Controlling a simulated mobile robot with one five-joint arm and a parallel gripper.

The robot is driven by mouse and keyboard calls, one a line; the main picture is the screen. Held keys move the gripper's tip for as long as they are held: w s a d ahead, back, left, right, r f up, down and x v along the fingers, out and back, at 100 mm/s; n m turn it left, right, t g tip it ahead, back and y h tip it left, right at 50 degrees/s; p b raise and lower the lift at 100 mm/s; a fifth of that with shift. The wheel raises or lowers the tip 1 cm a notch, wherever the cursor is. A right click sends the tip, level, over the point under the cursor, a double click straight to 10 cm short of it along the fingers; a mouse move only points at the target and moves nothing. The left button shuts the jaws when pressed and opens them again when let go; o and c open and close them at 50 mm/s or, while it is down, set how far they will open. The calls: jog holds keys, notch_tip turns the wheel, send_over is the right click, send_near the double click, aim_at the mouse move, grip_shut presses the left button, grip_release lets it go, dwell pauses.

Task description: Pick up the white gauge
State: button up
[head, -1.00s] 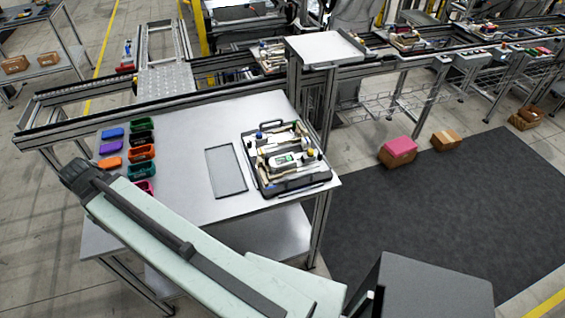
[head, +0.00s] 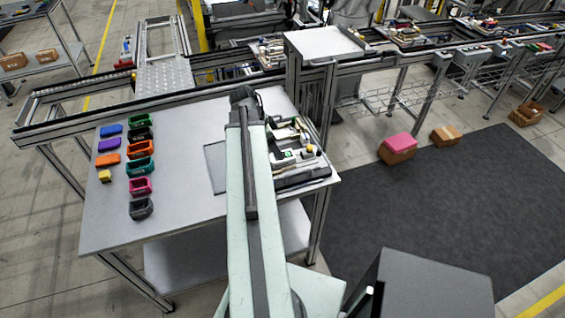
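A black-edged tray (head: 304,178) of several tools and instruments sits at the right of the metal table. A white device with a small green patch (head: 283,157) lies in it and may be the white gauge; it is too small to tell for sure. My arm stretches up the middle of the view and covers the left part of the tray. My gripper does not show; the arm hides whatever is beyond its far dark joint.
The metal table (head: 185,200) has clear room at its front left. Several coloured bins, including a teal one (head: 140,167), stand at the left. A flat grey plate (head: 214,165) lies partly behind my arm. A raised shelf (head: 325,43) stands behind the tray.

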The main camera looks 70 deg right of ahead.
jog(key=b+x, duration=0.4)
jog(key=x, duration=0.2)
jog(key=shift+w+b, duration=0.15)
jog(key=shift+b, duration=0.25)
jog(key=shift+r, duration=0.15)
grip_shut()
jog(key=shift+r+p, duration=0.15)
jog(key=shift+p, duration=0.15)
